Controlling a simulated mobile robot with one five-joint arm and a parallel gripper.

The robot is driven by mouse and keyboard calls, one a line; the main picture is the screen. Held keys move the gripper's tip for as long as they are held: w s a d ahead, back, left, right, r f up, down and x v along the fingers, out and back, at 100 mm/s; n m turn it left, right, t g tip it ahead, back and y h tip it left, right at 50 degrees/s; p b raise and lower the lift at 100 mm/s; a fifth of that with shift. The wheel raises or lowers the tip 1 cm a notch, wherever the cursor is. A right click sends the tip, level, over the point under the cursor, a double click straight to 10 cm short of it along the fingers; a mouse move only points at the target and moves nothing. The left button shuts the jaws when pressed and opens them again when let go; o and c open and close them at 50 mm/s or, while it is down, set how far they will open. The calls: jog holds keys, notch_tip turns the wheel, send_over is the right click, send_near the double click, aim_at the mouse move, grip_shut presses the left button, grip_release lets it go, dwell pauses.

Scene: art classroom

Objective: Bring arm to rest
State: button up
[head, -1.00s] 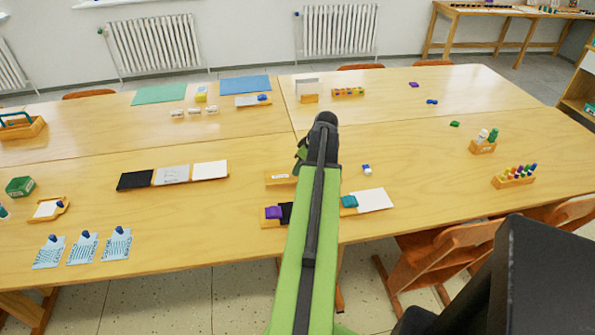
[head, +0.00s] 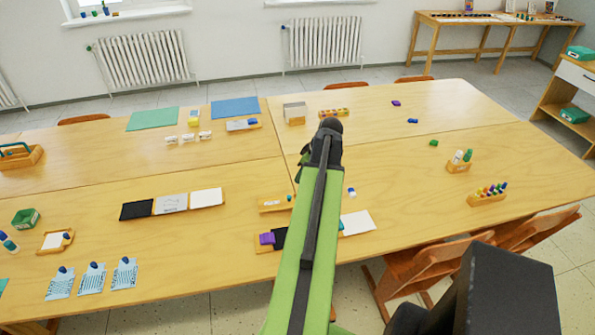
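My green and black arm (head: 311,235) reaches forward and up from the bottom middle of the head view, over the near part of the wooden table. Its far end, with my gripper (head: 303,165), shows as a dark shape above the table's middle. The fingers are mostly hidden behind the arm, so I cannot see whether they are open or shut, or whether anything is between them. The arm covers part of a wooden tray (head: 262,247) with a purple block (head: 267,238) and a black square.
Long wooden tables (head: 150,235) fill the middle. Black, grey and white panels (head: 172,205) lie left of the arm. A wooden rack of coloured pegs (head: 487,198) stands at the right. Wooden chairs (head: 430,268) stand at the front right edge. A shelf (head: 560,95) is at the far right.

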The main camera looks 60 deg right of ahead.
jog(key=shift+p+v, duration=0.4)
jog(key=shift+v, duration=0.8)
